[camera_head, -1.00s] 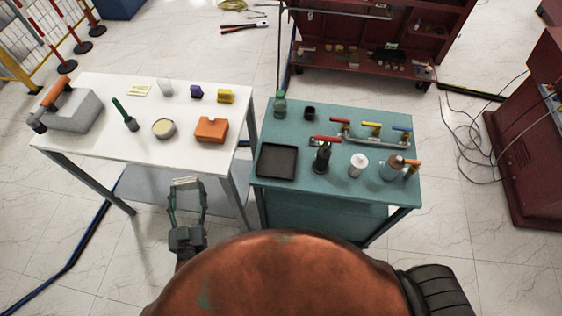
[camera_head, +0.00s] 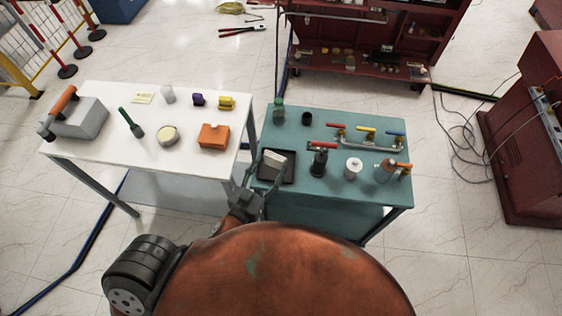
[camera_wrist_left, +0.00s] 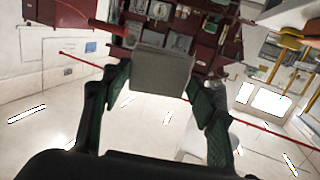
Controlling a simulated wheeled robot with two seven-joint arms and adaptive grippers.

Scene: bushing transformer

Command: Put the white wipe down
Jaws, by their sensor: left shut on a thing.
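The white wipe (camera_head: 274,159) is a small pale block. My left gripper (camera_head: 261,178) is shut on it and holds it over the black tray (camera_head: 277,179) at the left front of the teal table. In the left wrist view the wipe (camera_wrist_left: 160,72) shows as a grey-white block between the two fingers of the left gripper (camera_wrist_left: 160,88). I cannot tell whether the wipe touches the tray. The gripper and wipe hide part of the tray. My right gripper is not in view.
The white table (camera_head: 105,145) holds an orange block (camera_head: 213,137).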

